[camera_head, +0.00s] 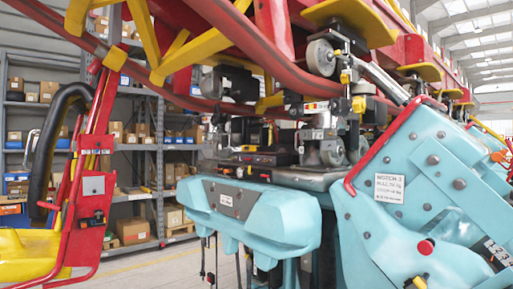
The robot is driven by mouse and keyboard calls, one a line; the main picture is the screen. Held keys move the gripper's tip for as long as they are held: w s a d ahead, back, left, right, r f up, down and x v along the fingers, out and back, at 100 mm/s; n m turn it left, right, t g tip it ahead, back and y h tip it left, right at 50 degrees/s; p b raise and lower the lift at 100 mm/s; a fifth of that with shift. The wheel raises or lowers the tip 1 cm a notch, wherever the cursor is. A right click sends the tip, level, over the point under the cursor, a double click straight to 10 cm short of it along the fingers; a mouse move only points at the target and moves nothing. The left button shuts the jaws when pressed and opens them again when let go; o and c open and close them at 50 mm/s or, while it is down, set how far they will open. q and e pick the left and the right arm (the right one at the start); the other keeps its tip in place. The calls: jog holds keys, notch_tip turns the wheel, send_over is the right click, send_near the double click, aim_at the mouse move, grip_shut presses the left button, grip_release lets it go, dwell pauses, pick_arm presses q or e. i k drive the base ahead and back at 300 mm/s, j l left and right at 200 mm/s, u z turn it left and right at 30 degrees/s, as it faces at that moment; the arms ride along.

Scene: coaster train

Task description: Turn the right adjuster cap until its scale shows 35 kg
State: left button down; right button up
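I cannot pick out an adjuster cap or a kg scale with certainty. A round red knob (426,247) sits on the teal housing (372,238) at the right. A small yellow and red part (416,284) shows at the bottom edge below it, partly cut off. A white label (390,187) on the housing seems to start with "MOTOR 3"; its smaller print is too blurred to read. A white plate with dark digits (497,252) is at the far right. Neither of my grippers shows.
Red and yellow track rails (180,72) cross overhead. A second teal housing (240,208) hangs in the middle, with dark mechanisms and wheels (321,57) above. A red and yellow seat frame (92,190) stands at the left. Shelves (150,135) with boxes stand behind; some floor (165,262) is clear.

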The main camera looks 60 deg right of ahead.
aim_at(359, 105)
jog(key=i+z, duration=0.1)
jog(key=z, duration=0.35)
jog(key=i+z, duration=0.1)
jog(key=z, duration=0.3)
jog(key=j+z, duration=0.15)
jog(key=z, duration=0.3)
jog(key=i+j+z, duration=0.1)
jog(key=z, duration=0.3)
jog(key=j+z, duration=0.15)
jog(key=z, duration=0.3)
jog(key=i+j+z, duration=0.1)
jog(key=z, duration=0.3)
jog(key=j+z, duration=0.15)
jog(key=z, duration=0.3)
jog(key=i+j+z, duration=0.15)
jog(key=z, duration=0.3)
jog(key=j+z, duration=0.2)
jog(key=z, duration=0.25)
